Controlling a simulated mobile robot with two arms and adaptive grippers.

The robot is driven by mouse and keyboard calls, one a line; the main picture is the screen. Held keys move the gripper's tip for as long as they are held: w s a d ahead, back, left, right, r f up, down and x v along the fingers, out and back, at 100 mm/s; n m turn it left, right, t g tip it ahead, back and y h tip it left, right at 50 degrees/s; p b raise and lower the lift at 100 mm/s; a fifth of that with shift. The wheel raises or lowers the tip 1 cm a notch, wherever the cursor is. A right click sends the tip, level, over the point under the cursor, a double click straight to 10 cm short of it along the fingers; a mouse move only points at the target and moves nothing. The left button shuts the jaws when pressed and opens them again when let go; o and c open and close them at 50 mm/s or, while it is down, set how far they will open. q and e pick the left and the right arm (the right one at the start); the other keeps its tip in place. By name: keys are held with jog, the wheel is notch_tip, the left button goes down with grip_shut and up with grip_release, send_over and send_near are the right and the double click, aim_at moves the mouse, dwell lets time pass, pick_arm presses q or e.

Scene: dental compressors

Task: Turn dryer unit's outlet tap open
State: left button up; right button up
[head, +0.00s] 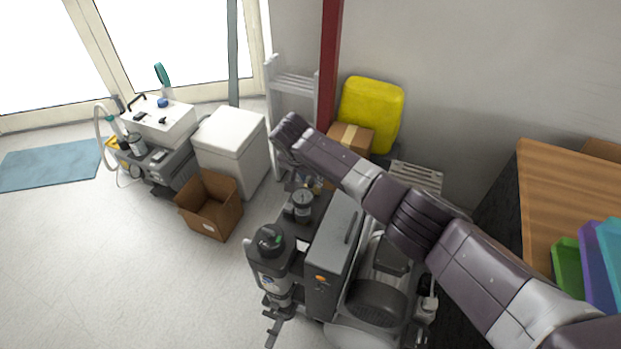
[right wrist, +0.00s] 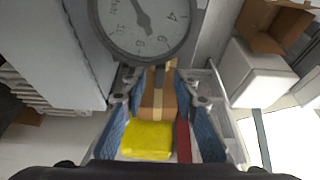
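The grey dryer unit (head: 333,238) with its dark canisters stands on the floor at the middle of the head view. My right arm reaches over it from the right, and my right gripper (head: 301,180) points down at its far end. In the right wrist view my right gripper (right wrist: 158,88) is open, with blue-padded fingers apart. A round pressure gauge (right wrist: 142,28) fills the top of that view, just beyond the fingertips. A small dark stem (right wrist: 158,76) shows below the gauge, between the fingertips. I cannot tell whether it belongs to the outlet tap. My left gripper is out of view.
A yellow container (head: 371,115) and a cardboard box (head: 351,138) stand behind the unit by a red post (head: 331,60). An open carton (head: 210,205) and a white box (head: 231,140) are left. A wooden table (head: 560,190) is right. Floor at left front is clear.

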jog(key=shift+w+f, duration=0.1)
jog(key=shift+c, duration=0.6)
grip_shut()
